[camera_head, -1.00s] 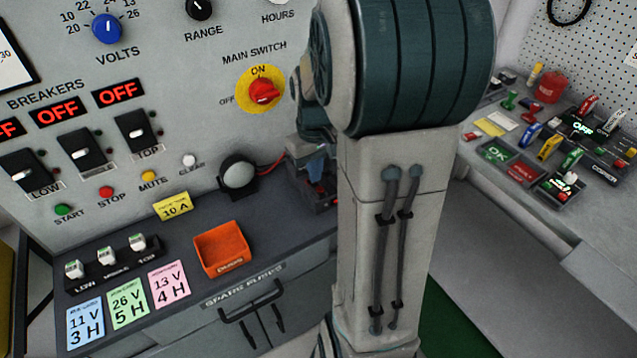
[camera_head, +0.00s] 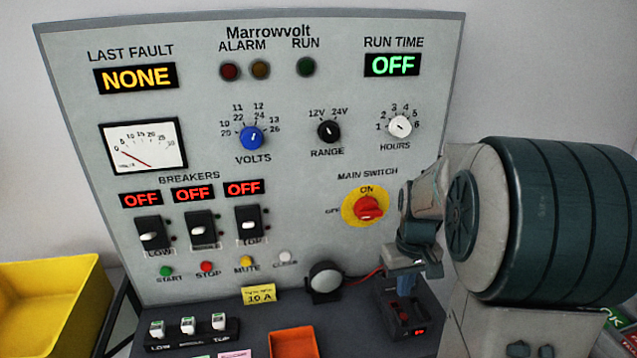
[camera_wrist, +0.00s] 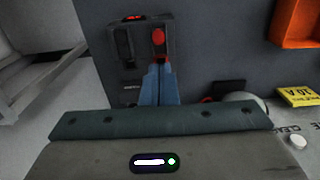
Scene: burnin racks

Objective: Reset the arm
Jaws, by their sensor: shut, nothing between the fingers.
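My gripper (camera_head: 404,284) is in front of the lower right part of the grey control panel (camera_head: 320,80), pointing down. Its blue fingers (camera_wrist: 159,84) are together with nothing between them. In the wrist view they reach over a small dark box (camera_wrist: 138,45) with a red button (camera_wrist: 158,36) and a small red display. This box (camera_head: 411,318) stands on the bench under my gripper in the head view. Whether the fingertips touch it I cannot tell. My arm hides part of the panel's right side.
The red main switch (camera_head: 369,208) is close left of my wrist. A round grey lamp-like dome (camera_head: 325,281) and an orange tray (camera_head: 293,343) are left of the box. A yellow bin (camera_head: 55,305) stands far left. Breaker displays (camera_head: 193,194) read OFF.

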